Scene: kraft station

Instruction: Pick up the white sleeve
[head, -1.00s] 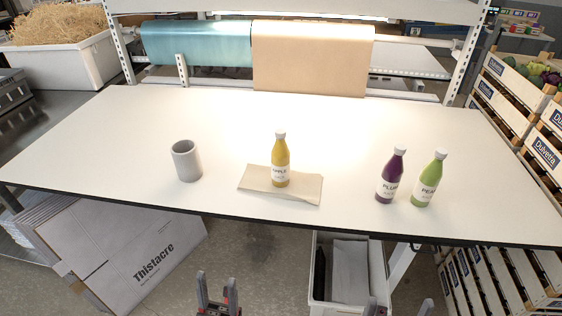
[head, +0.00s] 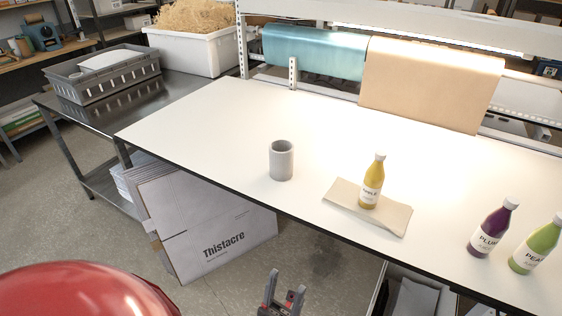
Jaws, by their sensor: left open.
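The white sleeve (head: 281,161), a short hollow light grey-white cylinder, stands upright on the white table (head: 215,125), left of a yellow bottle. Its open top faces up, and nothing touches it. My left gripper (head: 283,290) shows at the bottom edge of the head view. It is open and empty, in front of the table and lower than its top, well apart from the sleeve. My right gripper does not show clearly.
The yellow bottle (head: 372,182) stands on folded brown paper (head: 340,198). Purple (head: 492,228) and green (head: 537,245) bottles stand at the right. A flat carton (head: 215,225) leans below the table edge. A grey crate (head: 105,77) sits on the steel table. The table left of the sleeve is clear.

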